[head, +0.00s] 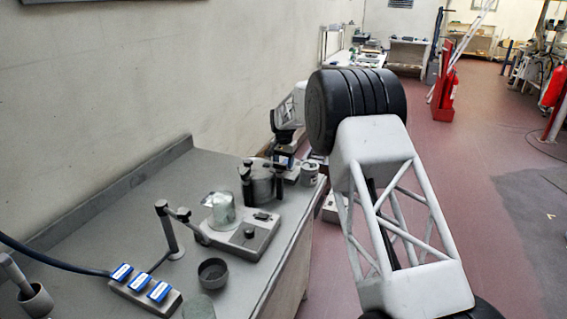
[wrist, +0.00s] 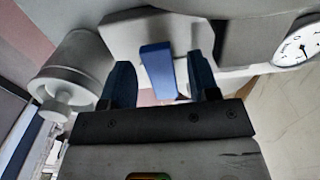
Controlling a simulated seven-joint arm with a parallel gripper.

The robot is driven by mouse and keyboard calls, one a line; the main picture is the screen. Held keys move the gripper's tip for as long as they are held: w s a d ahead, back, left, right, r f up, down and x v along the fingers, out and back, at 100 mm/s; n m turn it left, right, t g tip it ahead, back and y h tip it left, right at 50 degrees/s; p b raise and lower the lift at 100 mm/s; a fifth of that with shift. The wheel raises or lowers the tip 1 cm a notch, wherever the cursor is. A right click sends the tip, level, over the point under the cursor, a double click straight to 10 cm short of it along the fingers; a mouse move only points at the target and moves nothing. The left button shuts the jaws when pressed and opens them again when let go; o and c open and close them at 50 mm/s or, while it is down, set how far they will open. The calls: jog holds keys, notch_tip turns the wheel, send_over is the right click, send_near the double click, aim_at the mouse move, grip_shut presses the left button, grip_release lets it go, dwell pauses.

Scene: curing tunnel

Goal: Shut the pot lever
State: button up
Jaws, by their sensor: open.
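In the wrist view a blue lever (wrist: 158,70) stands between the two dark blue fingers of my gripper (wrist: 162,78). The fingers are apart, with visible gaps on both sides of the lever; whether either touches it I cannot tell. The lever stands in front of a pale grey body. In the head view a dark grey metal pot (head: 262,184) with upright clamps stands near the back right of the bench. My gripper (head: 284,160) is beside its right side, partly hidden, and the lever cannot be made out there.
In the wrist view a white-faced dial gauge (wrist: 297,45) is at the right and a pale cylinder (wrist: 75,70) at the left. On the bench (head: 110,225) are a grey device with a clear beaker (head: 222,212), a dark cup (head: 213,271) and blue-topped blocks (head: 140,281). A wall runs behind.

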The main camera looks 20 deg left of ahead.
jog(key=shift+r, duration=0.1)
jog(key=shift+r, duration=3.8)
jog(key=shift+d+r, duration=0.1)
jog(key=shift+d, duration=0.05)
